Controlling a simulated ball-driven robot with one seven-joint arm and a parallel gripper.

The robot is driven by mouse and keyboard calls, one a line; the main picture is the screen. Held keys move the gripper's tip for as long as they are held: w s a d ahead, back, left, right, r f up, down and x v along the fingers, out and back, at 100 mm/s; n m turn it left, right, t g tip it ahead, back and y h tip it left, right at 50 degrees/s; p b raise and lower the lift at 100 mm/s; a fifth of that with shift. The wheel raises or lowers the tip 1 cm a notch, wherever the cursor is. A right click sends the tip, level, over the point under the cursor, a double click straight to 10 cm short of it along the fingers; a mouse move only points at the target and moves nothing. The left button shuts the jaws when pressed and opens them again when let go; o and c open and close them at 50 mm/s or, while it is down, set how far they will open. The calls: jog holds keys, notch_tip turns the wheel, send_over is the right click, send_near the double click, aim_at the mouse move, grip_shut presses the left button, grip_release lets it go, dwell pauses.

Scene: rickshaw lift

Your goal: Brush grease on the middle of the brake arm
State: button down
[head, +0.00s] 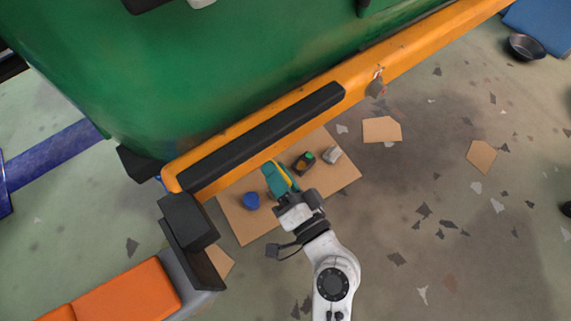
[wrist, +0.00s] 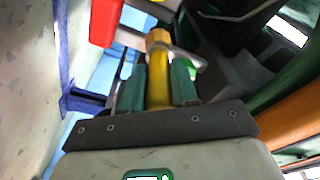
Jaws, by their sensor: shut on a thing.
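My gripper (head: 277,178) reaches in beneath the orange bumper, over a cardboard sheet in the head view. In the wrist view my gripper (wrist: 158,85) has its two teal fingers closed on a yellow handle (wrist: 158,92), which I take to be the brush's. Its orange end points away from me; I cannot make out bristles or grease. A grey metal bar (wrist: 185,54) lies across just beyond the fingertips; I cannot tell whether it is the brake arm or whether the handle touches it. No brake arm can be made out in the head view.
The cardboard sheet (head: 240,230) carries a blue round item (head: 251,201), a dark green-topped item (head: 305,162) and a grey block (head: 332,154). The orange bumper (head: 425,58) and green body (head: 200,70) overhang it. A red part (wrist: 105,22) is close ahead.

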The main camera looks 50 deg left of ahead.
jog(key=shift+a+f+b, duration=0.1)
jog(key=shift+f+b, duration=0.55)
jog(key=shift+b, duration=0.15)
jog(key=shift+w+f+b, duration=0.55)
jog(key=shift+w+b, duration=0.95)
jog(key=shift+w, duration=0.45)
jog(key=shift+s+p, duration=0.45)
jog(key=shift+s, duration=1.55)
jog(key=d+b, duration=0.1)
jog(key=d, duration=0.5)
jog(key=shift+s+b, duration=0.25)
jog(key=shift+b, duration=0.05)
